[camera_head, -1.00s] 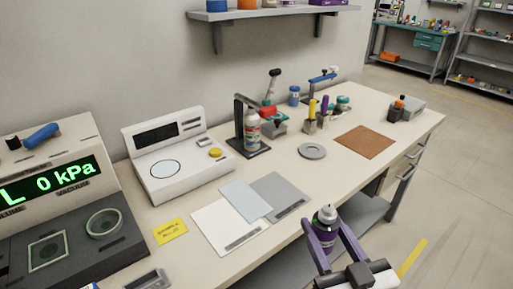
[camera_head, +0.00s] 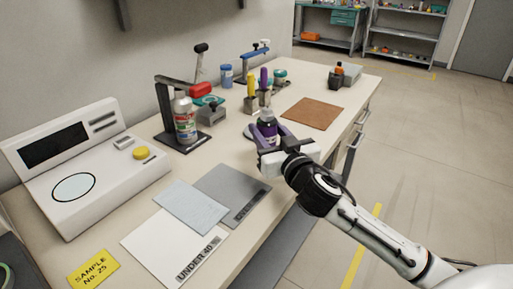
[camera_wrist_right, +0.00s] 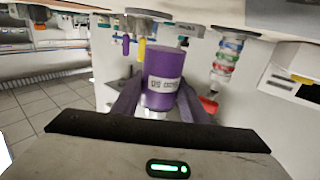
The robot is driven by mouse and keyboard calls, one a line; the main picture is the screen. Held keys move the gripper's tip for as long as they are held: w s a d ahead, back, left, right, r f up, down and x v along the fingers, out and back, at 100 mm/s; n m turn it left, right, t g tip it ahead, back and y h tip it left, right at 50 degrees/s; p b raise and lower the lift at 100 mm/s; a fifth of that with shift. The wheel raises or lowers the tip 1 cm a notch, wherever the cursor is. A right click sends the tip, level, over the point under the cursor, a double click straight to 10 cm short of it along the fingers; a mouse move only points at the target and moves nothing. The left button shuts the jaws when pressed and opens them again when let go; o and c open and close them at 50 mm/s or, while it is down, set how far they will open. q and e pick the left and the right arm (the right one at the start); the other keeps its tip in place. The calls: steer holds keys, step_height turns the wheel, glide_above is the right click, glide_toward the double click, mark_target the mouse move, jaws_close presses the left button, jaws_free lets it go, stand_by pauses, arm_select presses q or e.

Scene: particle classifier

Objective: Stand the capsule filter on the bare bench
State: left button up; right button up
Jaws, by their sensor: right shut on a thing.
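The capsule filter (camera_head: 267,128) is a small purple cylinder with a grey top, roughly upright in the head view. My right gripper (camera_head: 271,143) is shut on it, with a purple finger on each side. The bare bench (camera_head: 225,143) is a cream top. My left gripper is not in view.
A grey disc (camera_head: 249,132) lies partly hidden behind the capsule. A clamp stand with a bottle (camera_head: 185,122) stands to the left, a brown mat (camera_head: 313,113) to the right. Grey (camera_head: 232,186) and white sheets (camera_head: 160,247) lie in front. Tool holders (camera_head: 257,103) stand behind.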

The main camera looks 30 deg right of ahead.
steer(key=shift+f+b, duration=0.6)
steer(key=shift+f, duration=1.7)
steer(key=shift+f, duration=0.15)
steer(key=o, duration=1.4)
steer(key=shift+c, duration=0.2)
steer(key=shift+r, duration=0.2)
steer(key=s, duration=0.3)
steer(key=s+a, duration=0.1)
steer(key=s, duration=0.3)
steer(key=s+a, duration=0.1)
steer(key=s, duration=0.2)
steer(key=shift+s+a+f+b, duration=0.1)
steer(key=shift+s+f+b, duration=0.1)
steer(key=shift+s+b, duration=0.15)
steer(key=shift+s+a+r, duration=0.1)
steer(key=shift+s, duration=0.4)
